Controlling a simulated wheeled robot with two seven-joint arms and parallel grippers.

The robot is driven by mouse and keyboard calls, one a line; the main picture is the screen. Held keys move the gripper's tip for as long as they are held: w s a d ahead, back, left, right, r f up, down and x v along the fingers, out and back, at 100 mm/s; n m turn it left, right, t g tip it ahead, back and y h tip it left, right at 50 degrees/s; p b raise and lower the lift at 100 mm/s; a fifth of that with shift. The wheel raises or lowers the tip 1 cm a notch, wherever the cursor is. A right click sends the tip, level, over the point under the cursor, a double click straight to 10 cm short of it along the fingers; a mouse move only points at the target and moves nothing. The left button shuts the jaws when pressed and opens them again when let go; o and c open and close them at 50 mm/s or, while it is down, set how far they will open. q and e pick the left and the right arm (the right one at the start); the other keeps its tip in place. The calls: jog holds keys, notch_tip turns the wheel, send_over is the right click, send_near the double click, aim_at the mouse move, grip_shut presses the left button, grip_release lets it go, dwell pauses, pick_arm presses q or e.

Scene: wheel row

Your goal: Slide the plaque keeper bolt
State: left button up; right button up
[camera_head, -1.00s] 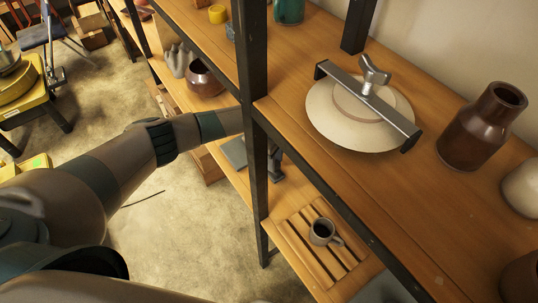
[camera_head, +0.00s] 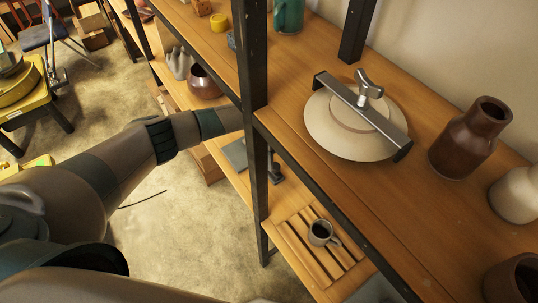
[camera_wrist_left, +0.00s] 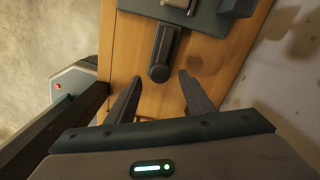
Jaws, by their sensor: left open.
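In the left wrist view a dark round-ended bolt handle (camera_wrist_left: 165,50) sticks out from a grey fitting (camera_wrist_left: 202,12) on a wooden board. My left gripper (camera_wrist_left: 160,77) is open, its two fingers on either side of the handle's round end, with gaps on both sides. I cannot tell how deep the handle lies between them. In the head view my left arm (camera_head: 185,130) reaches in behind the dark shelf post, and the post hides its end. A grey-blue flat piece (camera_head: 236,154) lies on the lower shelf near there. My right gripper is in neither view.
The dark post (camera_head: 254,60) stands beside my arm. On the upper shelf are a pale round lid under a clamp bar (camera_head: 385,122), a brown jar (camera_head: 465,145) and a pale vessel (camera_head: 515,195). A mug (camera_head: 320,233) stands on a slatted rack (camera_head: 290,245) below.

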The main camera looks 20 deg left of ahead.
aim_at(275, 165)
pick_arm(q)
jog(key=shift+r+p, duration=1.4)
jog(key=shift+r, duration=0.4)
